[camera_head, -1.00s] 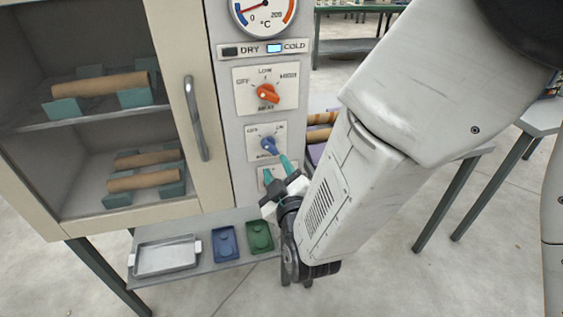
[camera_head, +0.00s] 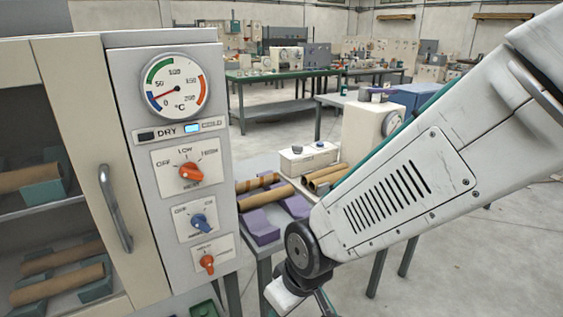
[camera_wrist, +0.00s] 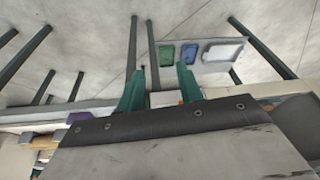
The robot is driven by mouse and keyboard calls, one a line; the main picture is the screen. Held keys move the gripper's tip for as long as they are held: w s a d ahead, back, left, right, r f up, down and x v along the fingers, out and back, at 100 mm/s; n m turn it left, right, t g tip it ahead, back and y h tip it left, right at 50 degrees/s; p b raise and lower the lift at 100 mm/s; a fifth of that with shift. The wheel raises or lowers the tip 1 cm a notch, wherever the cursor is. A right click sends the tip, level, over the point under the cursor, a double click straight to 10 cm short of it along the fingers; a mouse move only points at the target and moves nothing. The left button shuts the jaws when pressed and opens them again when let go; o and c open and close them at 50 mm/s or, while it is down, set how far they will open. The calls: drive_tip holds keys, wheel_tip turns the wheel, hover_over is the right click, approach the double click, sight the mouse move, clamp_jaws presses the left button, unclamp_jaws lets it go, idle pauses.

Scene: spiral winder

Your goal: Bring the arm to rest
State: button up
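My arm (camera_head: 400,195) reaches in from the right in the head view, its wrist low beside the oven cabinet's control panel (camera_head: 218,150). The fingertips are out of that picture. In the wrist view the two teal fingers of my gripper (camera_wrist: 160,88) stand apart, with nothing seen held between them. The panel carries an orange heat knob (camera_head: 191,171), a blue knob (camera_head: 202,223) and a smaller orange knob (camera_head: 207,263). My wrist appears clear of these knobs. The COLD lamp (camera_head: 193,128) is lit and the DRY lamp (camera_head: 146,136) is dark.
The cabinet door with its handle (camera_head: 115,208) is at left, brown tubes (camera_head: 60,285) behind its window. A side table behind my arm holds purple cradles (camera_head: 260,228) and more tubes. A blue tray (camera_wrist: 189,53) and a green tray (camera_wrist: 166,55) show in the wrist view.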

drive_tip(key=s+d+r+m+h, duration=0.1)
drive_tip(key=s+d+r+m, duration=0.2)
drive_tip(key=d+r, duration=0.2)
drive_tip(key=s+d+r+m, duration=0.2)
drive_tip(key=s+d+r, duration=0.2)
drive_tip(key=d, duration=0.8)
drive_tip(key=s+d+r+m+h, duration=0.1)
drive_tip(key=s+d+r+m, duration=0.2)
drive_tip(key=d+r, duration=0.5)
drive_tip(key=shift+s+d+m+g+h, duration=0.2)
drive_tip(key=shift+d+m+g+h, duration=0.1)
drive_tip(key=shift+d, duration=0.1)
